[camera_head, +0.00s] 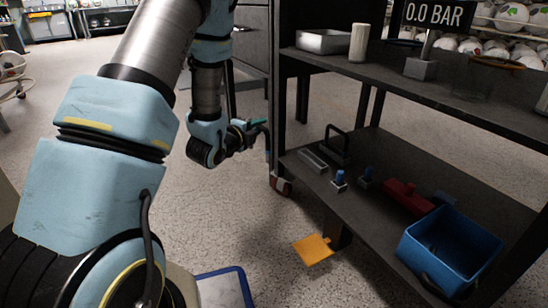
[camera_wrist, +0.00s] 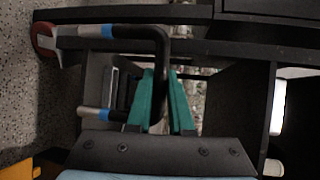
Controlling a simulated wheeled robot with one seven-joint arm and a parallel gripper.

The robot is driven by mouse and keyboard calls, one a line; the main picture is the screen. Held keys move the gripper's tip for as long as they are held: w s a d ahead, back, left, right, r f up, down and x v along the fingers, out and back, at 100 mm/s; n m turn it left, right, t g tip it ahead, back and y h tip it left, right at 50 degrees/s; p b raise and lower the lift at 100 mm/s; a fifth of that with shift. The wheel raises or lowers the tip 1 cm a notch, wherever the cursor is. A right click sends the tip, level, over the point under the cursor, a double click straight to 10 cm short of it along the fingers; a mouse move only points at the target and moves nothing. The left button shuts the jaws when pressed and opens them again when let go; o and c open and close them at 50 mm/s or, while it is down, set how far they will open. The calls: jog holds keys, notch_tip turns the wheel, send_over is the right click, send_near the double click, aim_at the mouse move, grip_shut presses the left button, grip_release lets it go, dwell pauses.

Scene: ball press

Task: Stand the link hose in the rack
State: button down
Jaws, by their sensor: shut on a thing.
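The link hose is a black bent tube with blue bands and grey ends, seen in the wrist view (camera_wrist: 135,31). My gripper (camera_wrist: 163,88) has teal fingers that are shut on the hose. Both hose ends point left in that view. In the head view my gripper (camera_head: 256,124) is held in the air just left of the black cart, with part of the dark hose (camera_head: 266,140) showing at its fingers. A grey slotted piece (camera_head: 313,160) and a black looped frame (camera_head: 337,143) stand at the lower shelf's left end. I cannot tell which is the rack.
The cart's lower shelf (camera_head: 395,225) also holds two blue-topped fittings (camera_head: 340,178), a red block (camera_head: 405,196) and a blue bin (camera_head: 450,250). The upper shelf's edge (camera_head: 425,94) overhangs it. An orange pedal (camera_head: 313,249) is below. Floor left of the cart is clear.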

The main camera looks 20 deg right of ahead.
aim_at(268, 136)
jog(key=shift+m+g+h, duration=0.5)
jog(key=shift+m+g, duration=0.1)
jog(key=shift+g, duration=0.1)
jog(key=s+d+f, duration=0.1)
jog(key=s+d+f+b, duration=0.1)
jog(key=d, duration=0.1)
jog(key=shift+f, duration=0.2)
jog(key=shift+s+d, duration=0.3)
jog(key=shift+d, duration=0.05)
jog(key=shift+b, duration=0.35)
jog(key=w+d+f+b, duration=0.1)
jog(key=d+f+b, duration=0.1)
jog(key=d, duration=0.5)
jog(key=w+d+f+b, duration=0.2)
jog(key=d, duration=0.6)
jog(key=shift+d+f, duration=0.2)
jog(key=shift+d, duration=0.05)
jog(key=c, duration=0.7)
grip_release()
jog(key=shift+c, duration=0.2)
